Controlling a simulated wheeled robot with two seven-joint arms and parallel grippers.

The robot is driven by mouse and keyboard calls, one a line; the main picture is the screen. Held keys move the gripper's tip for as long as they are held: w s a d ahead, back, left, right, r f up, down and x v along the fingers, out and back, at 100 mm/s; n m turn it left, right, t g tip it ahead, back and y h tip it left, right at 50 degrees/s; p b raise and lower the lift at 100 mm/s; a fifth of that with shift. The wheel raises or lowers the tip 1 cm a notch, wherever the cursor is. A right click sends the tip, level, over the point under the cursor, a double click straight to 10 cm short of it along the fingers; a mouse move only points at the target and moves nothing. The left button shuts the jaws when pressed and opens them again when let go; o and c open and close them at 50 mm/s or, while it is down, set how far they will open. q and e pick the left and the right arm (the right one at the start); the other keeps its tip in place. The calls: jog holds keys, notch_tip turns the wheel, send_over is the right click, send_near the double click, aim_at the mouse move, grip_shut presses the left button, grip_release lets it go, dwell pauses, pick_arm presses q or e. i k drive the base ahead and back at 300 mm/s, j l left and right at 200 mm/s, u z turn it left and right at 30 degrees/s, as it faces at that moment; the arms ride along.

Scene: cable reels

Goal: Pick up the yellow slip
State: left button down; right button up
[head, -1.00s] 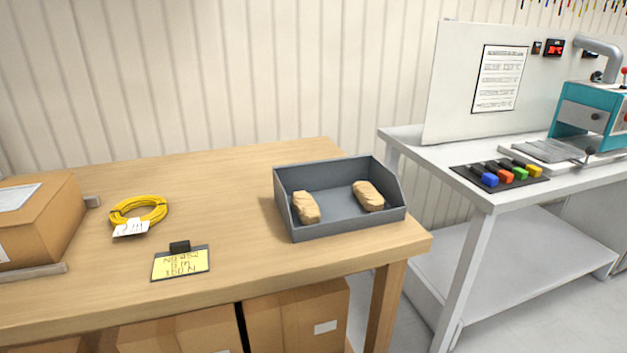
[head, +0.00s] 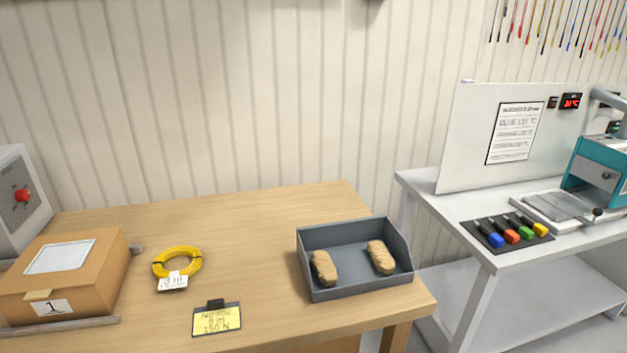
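The yellow slip (head: 216,320) lies on a dark clipboard with a black clip (head: 215,303), near the front edge of the wooden table (head: 250,240). It carries handwritten lines, the last of which looks like "150 N". Nothing covers it. Neither of my grippers shows in the head view.
A yellow cable coil (head: 177,262) with a white tag lies behind the slip. A cardboard box (head: 62,280) stands at the left, and a grey tray (head: 340,293) holding two brown lumps at the right. A grey bench (head: 470,207) with coloured-handled tools (head: 512,233) stands farther right.

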aim_at(218, 315)
jog(key=i+l, duration=0.45)
jog(key=i+l+u, duration=0.25)
jog(key=u, duration=0.2)
jog(key=i+l+u, duration=0.1)
jog(key=l+u, duration=0.4)
jog(key=u, duration=0.3)
